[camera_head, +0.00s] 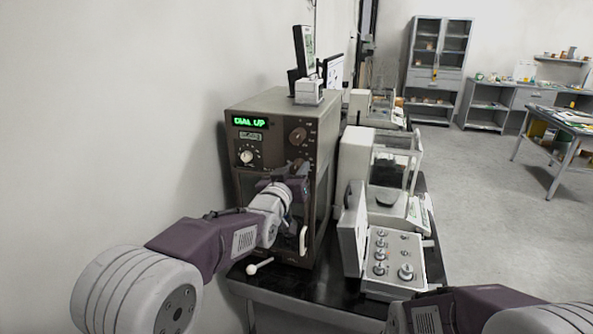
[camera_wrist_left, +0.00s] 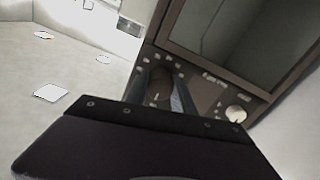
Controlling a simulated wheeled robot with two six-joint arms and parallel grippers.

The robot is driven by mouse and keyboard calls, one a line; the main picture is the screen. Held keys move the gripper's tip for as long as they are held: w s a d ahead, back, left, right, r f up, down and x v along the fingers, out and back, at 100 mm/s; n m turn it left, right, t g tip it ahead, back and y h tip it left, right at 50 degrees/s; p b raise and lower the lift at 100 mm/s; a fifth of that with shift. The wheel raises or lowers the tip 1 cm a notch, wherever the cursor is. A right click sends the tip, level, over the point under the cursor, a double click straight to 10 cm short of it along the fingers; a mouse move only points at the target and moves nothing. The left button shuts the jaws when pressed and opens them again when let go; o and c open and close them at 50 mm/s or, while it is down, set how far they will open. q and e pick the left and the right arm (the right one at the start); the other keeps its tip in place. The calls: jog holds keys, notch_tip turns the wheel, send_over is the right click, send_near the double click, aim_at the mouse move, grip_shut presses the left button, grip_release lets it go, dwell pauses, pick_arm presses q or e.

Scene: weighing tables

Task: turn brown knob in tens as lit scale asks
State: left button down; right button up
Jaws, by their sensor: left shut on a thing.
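The brown balance (camera_head: 270,110) stands on the black table, and its lit green display (camera_head: 249,122) reads "DIAL UP". An upper brown knob (camera_head: 298,134) is on the right of its front panel. A lower brown knob (camera_head: 297,164) is partly hidden behind my left gripper (camera_head: 295,178). In the left wrist view, my left gripper (camera_wrist_left: 163,95) is shut on this knob (camera_wrist_left: 159,86), one finger on each side. The small dial window (camera_head: 250,136) is too small to read. My right arm (camera_head: 450,310) enters at bottom right; its gripper is out of view.
A white dial (camera_head: 247,156) is left of the knobs. A white handle (camera_head: 303,240) stands low at the front. To the right are a weight box (camera_head: 392,262) and a glass-sided balance (camera_head: 395,165). The wall is close on the left.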

pick_arm(q)
jog(key=m+b, duration=0.2)
jog(key=shift+f+m, duration=0.1)
jog(key=shift+m, duration=0.3)
jog(key=shift+m+b, duration=0.5)
jog(key=shift+m, duration=0.8)
jog(key=c, duration=1.1)
grip_release()
jog(key=shift+o, duration=0.2)
jog(key=shift+s, duration=0.1)
jog(key=shift+s+a, duration=0.2)
jog(key=shift+s, duration=0.15)
jog(key=b+v, duration=0.2)
jog(key=v, duration=0.6)
